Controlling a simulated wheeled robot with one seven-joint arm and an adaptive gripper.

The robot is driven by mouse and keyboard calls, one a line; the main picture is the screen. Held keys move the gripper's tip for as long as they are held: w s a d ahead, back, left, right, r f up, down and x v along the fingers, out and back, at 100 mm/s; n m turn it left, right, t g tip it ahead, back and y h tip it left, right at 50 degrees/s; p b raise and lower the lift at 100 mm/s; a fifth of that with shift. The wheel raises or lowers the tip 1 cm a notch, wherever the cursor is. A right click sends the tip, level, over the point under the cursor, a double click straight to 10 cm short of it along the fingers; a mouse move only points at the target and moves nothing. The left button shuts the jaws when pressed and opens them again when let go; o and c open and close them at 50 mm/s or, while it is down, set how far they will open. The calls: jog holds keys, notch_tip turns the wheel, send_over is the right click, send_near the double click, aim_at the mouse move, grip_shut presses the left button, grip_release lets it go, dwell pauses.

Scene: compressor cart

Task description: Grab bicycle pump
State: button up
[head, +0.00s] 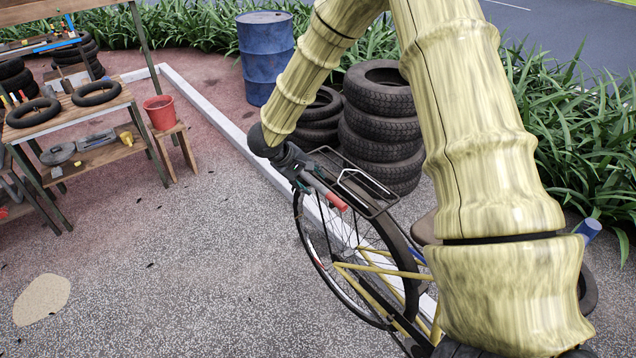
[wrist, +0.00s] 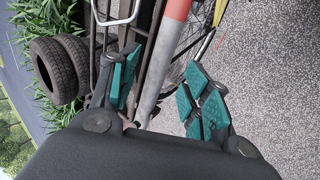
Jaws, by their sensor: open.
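The bicycle pump (head: 333,198) shows in the head view as a grey tube with a red end, beside the rear rack of a bicycle. In the wrist view its grey tube (wrist: 161,66) and red upper part run between my fingers. My gripper (head: 304,179) is at the pump, partly hidden behind the wrist and pump in the head view. In the wrist view my gripper (wrist: 165,88) is open, with teal pads on both sides of the tube. The left pad is nearer the tube; a gap shows on the right. The pump's lower end is hidden by my gripper body.
The yellow-framed bicycle (head: 345,270) stands under my arm, its black rack (head: 352,184) close to my gripper. Stacked tyres (head: 380,130) and a blue barrel (head: 265,60) stand behind. A workbench (head: 75,117) and a red bucket (head: 161,112) are left.

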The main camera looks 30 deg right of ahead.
aim_at(315, 183)
jog(key=shift+p+x, duration=0.4)
jog(key=shift+x, duration=1.2)
jog(key=shift+c, duration=0.2)
grip_shut()
jog(key=shift+r, duration=0.1)
